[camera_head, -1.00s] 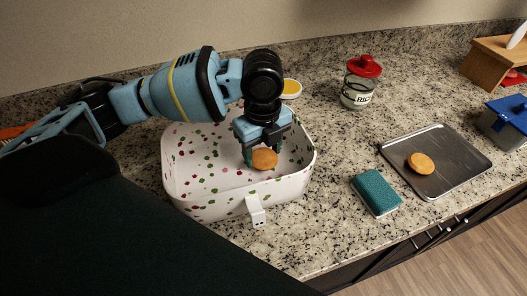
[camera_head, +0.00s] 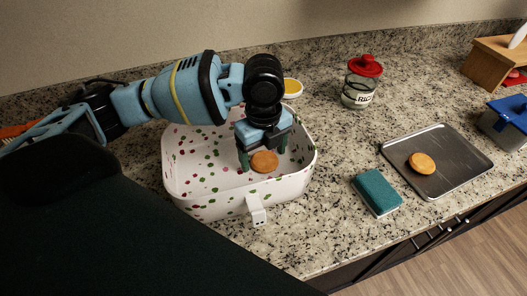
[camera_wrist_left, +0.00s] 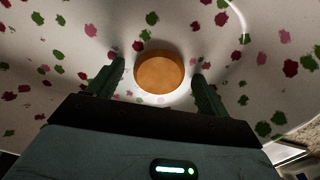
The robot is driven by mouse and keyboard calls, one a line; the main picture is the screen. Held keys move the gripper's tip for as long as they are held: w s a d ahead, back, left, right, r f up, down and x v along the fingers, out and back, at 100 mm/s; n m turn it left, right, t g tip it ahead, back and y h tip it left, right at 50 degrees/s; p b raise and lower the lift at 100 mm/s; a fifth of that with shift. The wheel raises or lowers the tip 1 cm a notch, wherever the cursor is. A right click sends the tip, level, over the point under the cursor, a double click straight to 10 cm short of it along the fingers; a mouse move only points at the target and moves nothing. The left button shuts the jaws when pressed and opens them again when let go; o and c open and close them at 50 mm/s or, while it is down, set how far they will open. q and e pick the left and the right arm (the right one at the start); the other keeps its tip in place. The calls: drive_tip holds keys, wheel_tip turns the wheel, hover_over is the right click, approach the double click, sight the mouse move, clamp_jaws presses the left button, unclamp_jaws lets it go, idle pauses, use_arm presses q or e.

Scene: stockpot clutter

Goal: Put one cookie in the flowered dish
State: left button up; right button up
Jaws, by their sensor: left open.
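The flowered dish (camera_head: 191,183) is a deep white dish with pink and green spots, on the counter. A round orange-brown cookie (camera_head: 264,162) is in the dish. In the left wrist view the cookie (camera_wrist_left: 160,73) lies on the spotted surface just ahead of the fingers, apart from both. My left gripper (camera_head: 262,160) is open above the dish's interior, its fingers on either side of the cookie. The left gripper's fingers (camera_wrist_left: 158,80) also show spread in the wrist view. A second cookie (camera_head: 422,163) lies on a metal tray (camera_head: 462,165) at right. My right gripper is not in view.
A teal sponge (camera_head: 376,192) lies between the dish and the tray. A blue-lidded box (camera_head: 508,124) and a wooden block (camera_head: 494,62) are at far right.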

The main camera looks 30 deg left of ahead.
sight(264, 158)
use_arm(q)
wheel_tip(264, 158, up, 12)
drive_tip(key=p, duration=0.1)
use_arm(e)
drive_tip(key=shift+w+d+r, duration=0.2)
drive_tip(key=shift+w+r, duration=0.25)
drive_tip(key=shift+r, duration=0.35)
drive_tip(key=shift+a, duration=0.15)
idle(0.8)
